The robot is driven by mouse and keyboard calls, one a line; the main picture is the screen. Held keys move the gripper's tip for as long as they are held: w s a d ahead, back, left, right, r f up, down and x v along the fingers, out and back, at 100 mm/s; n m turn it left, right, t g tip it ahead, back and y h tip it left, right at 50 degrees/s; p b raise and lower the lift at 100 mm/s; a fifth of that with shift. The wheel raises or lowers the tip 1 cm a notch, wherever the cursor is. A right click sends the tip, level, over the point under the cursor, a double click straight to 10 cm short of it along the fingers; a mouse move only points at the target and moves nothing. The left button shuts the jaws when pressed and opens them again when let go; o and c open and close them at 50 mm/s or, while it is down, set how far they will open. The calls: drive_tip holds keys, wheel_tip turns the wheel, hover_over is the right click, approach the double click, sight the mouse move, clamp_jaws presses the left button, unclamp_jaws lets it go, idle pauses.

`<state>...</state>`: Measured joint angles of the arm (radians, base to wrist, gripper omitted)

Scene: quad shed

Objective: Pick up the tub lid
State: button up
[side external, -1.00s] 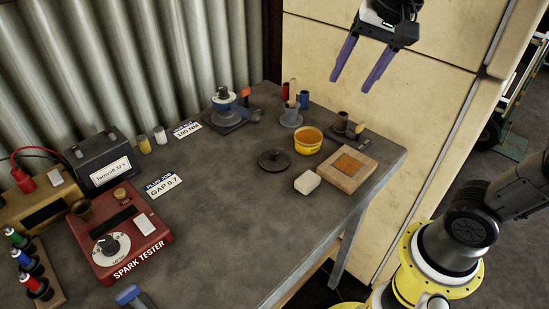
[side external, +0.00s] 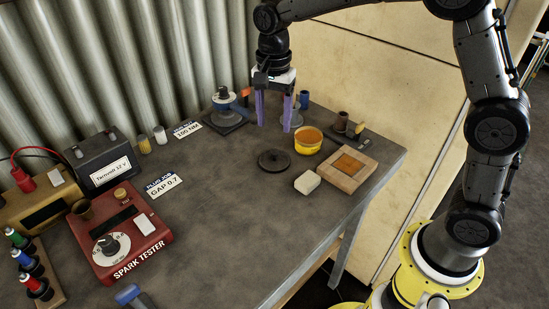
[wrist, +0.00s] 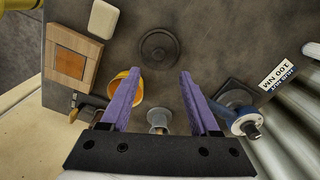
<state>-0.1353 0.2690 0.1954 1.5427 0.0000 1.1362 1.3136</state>
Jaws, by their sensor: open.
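The tub lid (side external: 273,161) is a dark round disc with a raised knob, lying flat on the bench. In the wrist view the lid (wrist: 159,48) is at the top centre, beyond the fingertips. The yellow tub (side external: 308,141) with orange contents stands open just right of the lid. My gripper (side external: 273,127) has purple fingers pointing down, open and empty, above the bench behind the lid. In the wrist view my gripper (wrist: 158,73) shows its fingers apart, the left one covering part of the tub.
A wooden block with an orange pad (side external: 349,168) and a white block (side external: 307,182) are right of the lid. A grey stand (side external: 291,118) is beside the fingers. A blue-topped device (side external: 224,105) is at the back.

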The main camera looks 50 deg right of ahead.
sight(275, 151)
drive_tip(key=f, duration=0.8)
drive_tip(key=shift+s+a+f, duration=0.1)
drive_tip(key=shift+s+f, duration=0.05)
drive_tip(key=shift+s, duration=0.05)
drive_tip(key=shift+c, duration=0.2)
clamp_jaws()
